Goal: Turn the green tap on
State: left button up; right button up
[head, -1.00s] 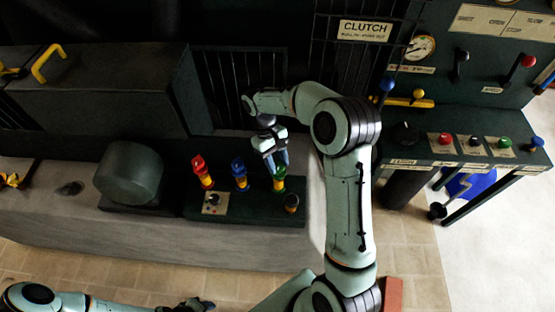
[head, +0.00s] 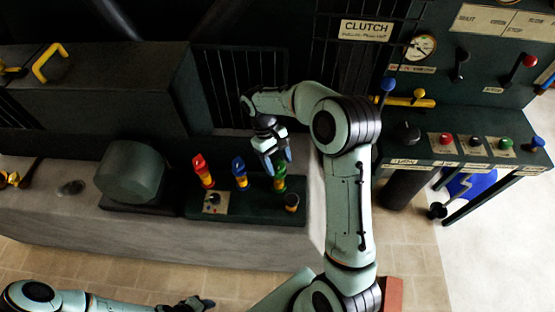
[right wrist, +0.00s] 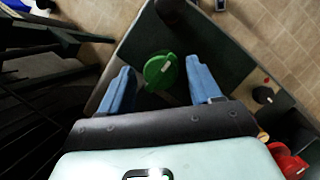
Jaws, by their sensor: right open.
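The green tap (head: 280,180) stands upright on a dark green panel (head: 250,210), rightmost of a row with a red tap (head: 202,168) and a blue tap (head: 239,170). My right gripper (head: 277,163) is just above it, pointing down, and partly hides it. In the right wrist view the round green top (right wrist: 160,71) with a white mark lies between the two blue fingertips (right wrist: 157,82), with a gap on each side. The right gripper is open. My left gripper (head: 195,304) is low at the bottom edge, small and dark; its jaws are unclear.
A small dark knob (head: 291,201) sits right of the green tap. A large dark cylinder (head: 130,171) stands left on the bench. A console (head: 460,155) with coloured buttons and levers is at the right, and a grille is behind.

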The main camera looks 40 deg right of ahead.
jog(key=v, duration=1.3)
jog(key=shift+r+p, duration=0.2)
jog(key=shift+p, duration=0.1)
jog(key=shift+w+a, duration=0.1)
